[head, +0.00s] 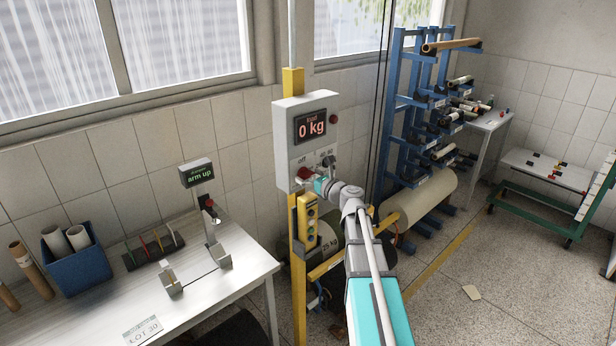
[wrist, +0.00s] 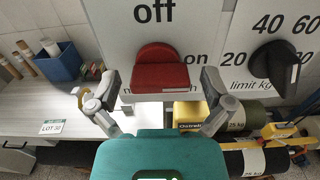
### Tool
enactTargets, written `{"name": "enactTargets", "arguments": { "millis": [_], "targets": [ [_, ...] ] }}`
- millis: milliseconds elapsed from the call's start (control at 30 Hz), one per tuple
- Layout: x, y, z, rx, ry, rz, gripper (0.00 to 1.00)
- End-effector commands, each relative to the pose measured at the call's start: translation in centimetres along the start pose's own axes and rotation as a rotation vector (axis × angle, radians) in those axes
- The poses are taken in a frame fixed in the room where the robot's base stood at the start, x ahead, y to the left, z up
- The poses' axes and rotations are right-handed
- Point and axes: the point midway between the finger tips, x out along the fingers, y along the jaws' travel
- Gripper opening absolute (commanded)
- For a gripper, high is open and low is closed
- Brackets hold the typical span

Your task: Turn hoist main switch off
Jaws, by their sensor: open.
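The hoist control box (head: 291,112) is grey, on a yellow post, and its display reads 0 kg. The red main switch (head: 305,173) is at its lower left, partly hidden by my gripper (head: 319,184). In the wrist view the red switch (wrist: 160,72) is large, with "off" above it and "on" at its right. My gripper (wrist: 161,84) is open, one finger on each side of the switch, with gaps visible. Whether either finger touches it cannot be told.
A black limit knob (wrist: 273,69) sits right of the switch. A yellow button pendant (head: 308,221) hangs below the box. At left is a workbench (head: 215,283) with a blue bin (head: 77,265) and an "arm up" display (head: 197,173). A blue roll rack (head: 398,95) stands behind at right.

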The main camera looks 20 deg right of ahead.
Motion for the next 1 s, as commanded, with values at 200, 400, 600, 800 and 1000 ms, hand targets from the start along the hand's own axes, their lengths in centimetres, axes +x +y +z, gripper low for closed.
{"name": "enactTargets", "arguments": {
  "millis": [200,400,600,800,1000],
  "targets": [
    [0.01,0.01,0.0,0.0,0.0,0.0,1.0],
    [0.0,0.02,0.0,0.0,0.0,0.0,0.68],
    [0.01,0.02,0.0,0.0,0.0,0.0,0.31],
    [0.02,0.02,0.01,-0.003,0.0,0.0,0.21],
    [0.02,0.03,0.02,-0.034,0.0,0.001,0.21]
  ]
}}
